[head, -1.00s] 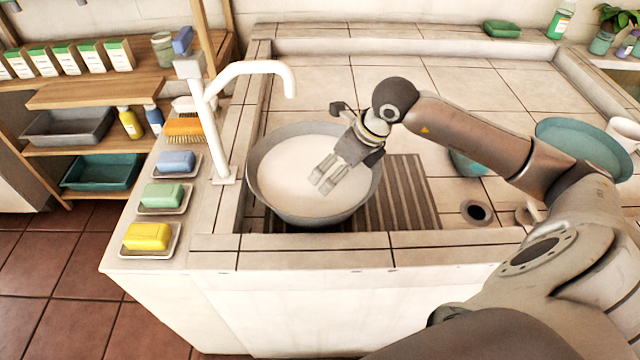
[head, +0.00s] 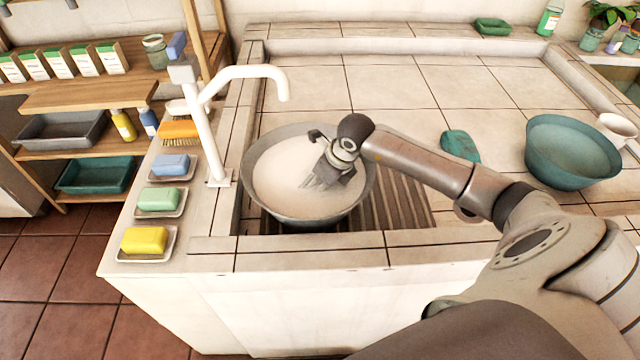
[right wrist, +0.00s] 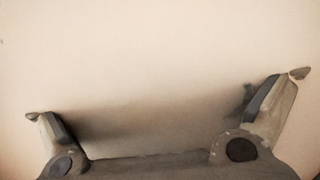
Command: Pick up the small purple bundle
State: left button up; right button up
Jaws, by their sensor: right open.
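My right gripper (head: 324,177) reaches into a grey metal basin (head: 262,202) filled with cloudy, pale liquid (head: 283,172). Its fingertips are at or in the liquid in the head view. In the right wrist view the two fingers are spread wide apart with nothing between them, over a plain pale surface with a dark shadow. I see no purple bundle in either view; the cloudy liquid hides whatever lies in the basin. My left gripper is not in view.
A white tap (head: 208,130) stands left of the basin, beside a yellow soap (head: 144,240), green soap (head: 160,199) and blue soap (head: 171,165) on dishes. A teal bowl (head: 566,160) and teal cloth-like item (head: 460,145) lie right. The tiled counter behind is clear.

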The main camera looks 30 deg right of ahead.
jog(key=shift+f, duration=0.1)
jog(key=shift+c, duration=0.3)
jog(key=c, duration=1.3)
jog(key=shift+o, duration=0.2)
notch_tip(320, 180, up, 10)
jog(key=shift+r+b, duration=0.1)
jog(key=shift+b, duration=0.3)
